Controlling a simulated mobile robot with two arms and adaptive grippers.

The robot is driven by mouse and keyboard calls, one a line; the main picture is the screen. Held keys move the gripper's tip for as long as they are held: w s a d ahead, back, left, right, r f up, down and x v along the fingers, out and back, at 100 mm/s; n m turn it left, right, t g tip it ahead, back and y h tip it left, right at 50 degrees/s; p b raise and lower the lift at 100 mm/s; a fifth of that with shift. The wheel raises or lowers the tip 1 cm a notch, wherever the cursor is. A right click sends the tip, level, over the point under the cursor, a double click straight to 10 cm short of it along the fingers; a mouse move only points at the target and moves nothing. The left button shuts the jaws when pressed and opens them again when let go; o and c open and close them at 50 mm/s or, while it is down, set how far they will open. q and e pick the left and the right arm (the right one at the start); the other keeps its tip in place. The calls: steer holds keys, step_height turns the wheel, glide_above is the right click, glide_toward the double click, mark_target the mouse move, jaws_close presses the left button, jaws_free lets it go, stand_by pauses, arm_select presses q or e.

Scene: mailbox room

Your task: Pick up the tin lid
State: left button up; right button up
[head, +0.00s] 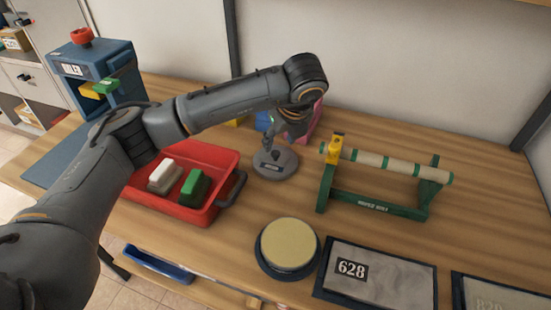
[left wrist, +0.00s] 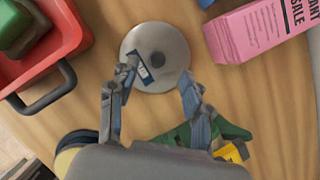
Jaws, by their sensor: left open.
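The tin lid (head: 275,164) is a round grey disc with a dark knob or spot at its centre and a small dark label. It lies flat on the wooden table, right of the red tray. My left gripper (head: 279,138) is above it, pointing down, and hides part of it. In the left wrist view the lid (left wrist: 158,42) lies just beyond my open left gripper (left wrist: 154,84). The fingers are spread apart with nothing between them. One fingertip overlaps the label in the picture; I cannot tell whether it touches. My right gripper is not in view.
The red tray (head: 227,194) holds a white block and a green block. A pink box (left wrist: 262,28) stands close to the lid. A green stand with a roller (head: 375,208) is at right. A round tin with a yellowish top (head: 289,245) stands in front.

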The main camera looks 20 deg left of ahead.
mark_target(275, 152)
arm_select(q)
steer(key=x, duration=0.1)
steer(key=p+x, duration=0.1)
steer(key=x, duration=0.2)
steer(key=shift+s+f, duration=0.2)
steer(key=shift+s, duration=0.05)
steer(key=shift+w+a+f, duration=0.15)
steer(key=shift+w+f, duration=0.05)
steer(key=shift+f, duration=0.25)
jaws_close()
